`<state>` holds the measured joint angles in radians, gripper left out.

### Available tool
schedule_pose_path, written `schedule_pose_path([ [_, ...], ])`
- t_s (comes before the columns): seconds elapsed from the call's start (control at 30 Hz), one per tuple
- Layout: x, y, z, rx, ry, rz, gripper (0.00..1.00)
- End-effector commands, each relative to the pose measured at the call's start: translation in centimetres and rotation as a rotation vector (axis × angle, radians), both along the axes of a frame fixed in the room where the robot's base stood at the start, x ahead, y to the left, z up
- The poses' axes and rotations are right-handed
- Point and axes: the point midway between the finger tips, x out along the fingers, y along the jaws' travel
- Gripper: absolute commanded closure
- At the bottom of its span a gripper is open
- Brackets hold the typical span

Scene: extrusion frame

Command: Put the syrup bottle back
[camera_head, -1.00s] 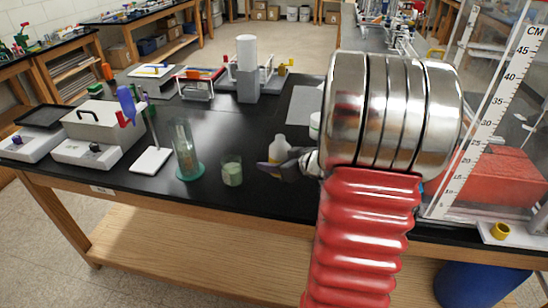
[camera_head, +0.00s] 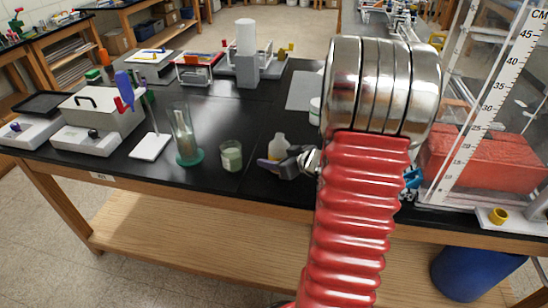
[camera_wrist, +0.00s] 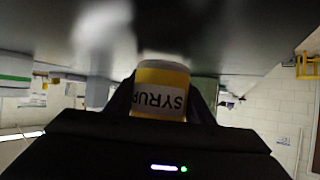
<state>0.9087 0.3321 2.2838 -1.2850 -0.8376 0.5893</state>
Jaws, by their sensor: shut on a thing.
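The syrup bottle (camera_wrist: 159,92) is pale and yellowish with a label reading SYRUP. It shows upside down and close in the wrist view, between the dark fingers of my gripper (camera_wrist: 163,112). In the head view the bottle (camera_head: 278,145) shows its whitish upper part just behind my gripper (camera_head: 284,166). My gripper is shut on the bottle, near the front of the black bench. The bottle looks upright. The fingers hide part of it, and I cannot tell whether its base touches the bench.
A glass with pale green contents (camera_head: 231,155) and a tall glass cylinder on a green base (camera_head: 184,135) stand left of my gripper. A clear ruled tank (camera_head: 485,110) stands right. Some bare bench lies behind the bottle.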

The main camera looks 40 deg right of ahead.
Motion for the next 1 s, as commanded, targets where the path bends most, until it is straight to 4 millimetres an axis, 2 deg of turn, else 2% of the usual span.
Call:
schedule_pose_path([
  [1.0, 0.0, 0.1, -1.3, 0.001, 0.001, 0.002, 1.00],
])
